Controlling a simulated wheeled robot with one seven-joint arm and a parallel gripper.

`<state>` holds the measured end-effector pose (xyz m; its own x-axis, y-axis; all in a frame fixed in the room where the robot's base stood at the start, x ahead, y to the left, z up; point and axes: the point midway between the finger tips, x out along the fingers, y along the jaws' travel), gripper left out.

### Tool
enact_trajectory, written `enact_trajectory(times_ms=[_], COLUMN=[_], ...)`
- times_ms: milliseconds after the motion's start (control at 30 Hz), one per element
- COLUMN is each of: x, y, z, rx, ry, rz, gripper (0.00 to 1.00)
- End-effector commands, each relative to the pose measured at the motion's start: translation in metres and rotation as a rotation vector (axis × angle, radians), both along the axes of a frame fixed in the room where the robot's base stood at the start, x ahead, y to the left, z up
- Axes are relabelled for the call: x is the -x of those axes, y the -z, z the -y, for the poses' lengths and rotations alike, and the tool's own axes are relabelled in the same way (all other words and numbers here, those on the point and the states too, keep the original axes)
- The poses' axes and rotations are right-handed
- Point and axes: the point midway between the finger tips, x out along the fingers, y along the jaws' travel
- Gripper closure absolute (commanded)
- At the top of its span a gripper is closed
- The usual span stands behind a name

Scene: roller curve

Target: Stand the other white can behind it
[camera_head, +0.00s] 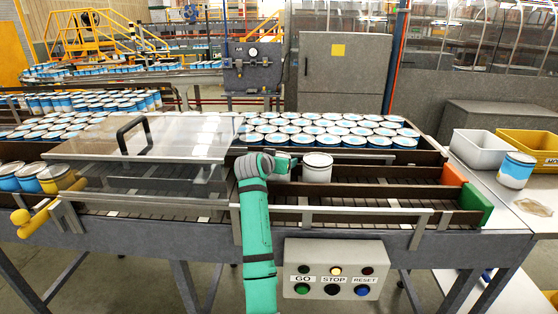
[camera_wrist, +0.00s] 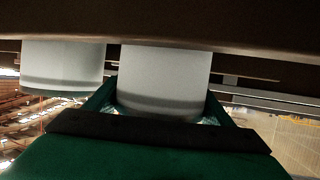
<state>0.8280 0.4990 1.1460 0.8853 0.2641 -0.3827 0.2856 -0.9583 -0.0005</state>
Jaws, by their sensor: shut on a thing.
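In the head view a plain white can (camera_head: 317,168) stands upright in the roller lane, at the right end of my gripper (camera_head: 287,164). In the wrist view a white can (camera_wrist: 163,78) sits between the two green fingers, which are shut on it. A second white can (camera_wrist: 62,66) is at the left of that view, with a narrow gap between the two. I cannot match both cans surely to the head view, where my wrist hides part of the lane.
Several blue-and-white cans (camera_head: 325,130) fill the lane behind. An orange block (camera_head: 453,176) and a green block (camera_head: 475,203) close the lane ends at right. A clear cover with a black handle (camera_head: 133,137) lies left. The lane right of the can is free.

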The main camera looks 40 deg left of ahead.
Motion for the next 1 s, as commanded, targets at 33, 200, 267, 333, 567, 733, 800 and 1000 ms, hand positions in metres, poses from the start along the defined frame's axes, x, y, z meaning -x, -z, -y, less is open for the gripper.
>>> enact_trajectory(times_ms=[33,200,267,333,567,733,800,1000], x=[0.0,0.0,0.0,0.0,0.014,0.041,0.054,0.085], y=[0.001,0.0,0.0,0.0,-0.009,-0.02,-0.026,-0.039], z=[0.0,0.0,0.0,0.0,0.004,0.012,0.016,0.026], rx=[0.0,0.0,0.0,0.0,-0.001,-0.002,-0.002,-0.002], ry=[0.0,0.0,0.0,0.0,-0.001,-0.001,-0.001,-0.001], rz=[0.0,0.0,0.0,0.0,0.002,0.002,0.002,0.001], gripper=[0.18,0.17,0.17,0.17,0.17,0.17,0.17,0.17])
